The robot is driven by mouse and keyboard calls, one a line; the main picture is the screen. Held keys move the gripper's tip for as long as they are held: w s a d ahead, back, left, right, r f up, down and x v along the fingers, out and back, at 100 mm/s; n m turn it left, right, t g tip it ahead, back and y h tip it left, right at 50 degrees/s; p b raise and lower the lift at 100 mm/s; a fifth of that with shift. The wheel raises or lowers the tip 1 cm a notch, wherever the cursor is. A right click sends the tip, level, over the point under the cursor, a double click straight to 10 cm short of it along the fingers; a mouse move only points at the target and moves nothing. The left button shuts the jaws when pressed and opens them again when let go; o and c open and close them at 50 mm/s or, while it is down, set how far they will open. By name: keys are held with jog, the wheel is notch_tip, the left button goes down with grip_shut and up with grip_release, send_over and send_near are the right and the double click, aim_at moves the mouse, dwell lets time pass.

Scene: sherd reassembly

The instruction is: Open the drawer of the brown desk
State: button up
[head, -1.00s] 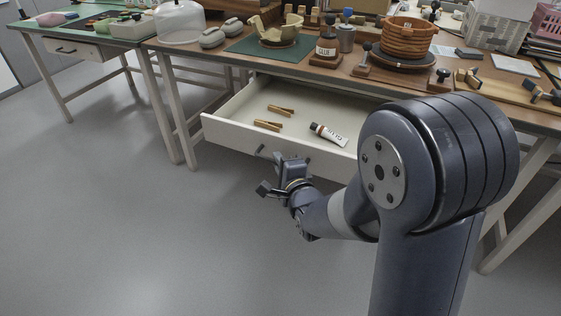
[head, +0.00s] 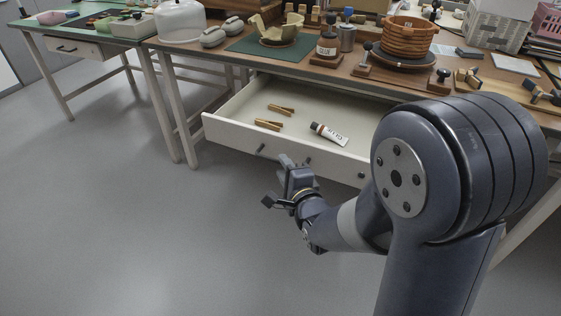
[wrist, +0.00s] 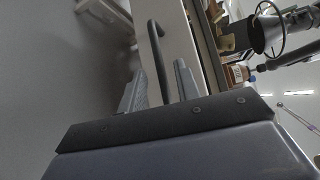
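The brown desk (head: 215,58) has its white drawer (head: 225,133) pulled well out. Wooden pegs (head: 270,125) and a white tube (head: 328,134) lie inside it. The drawer front has a dark handle (head: 262,148), partly hidden by my gripper (head: 277,181) in the head view. My gripper is just in front of and below the drawer front. In the wrist view the dark bar handle (wrist: 157,52) runs between the two fingers of my gripper (wrist: 160,78), with gaps on both sides. The fingers are apart and hold nothing.
A green-topped desk (head: 85,33) stands at the left. The grey floor in front is clear.

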jog(key=p+v, duration=0.1)
jog(key=v, duration=0.6)
jog(key=shift+s, duration=0.2)
jog(key=b+x, duration=0.2)
jog(key=x, duration=0.8)
jog(key=shift+w, duration=0.75)
jog(key=shift+d, duration=0.1)
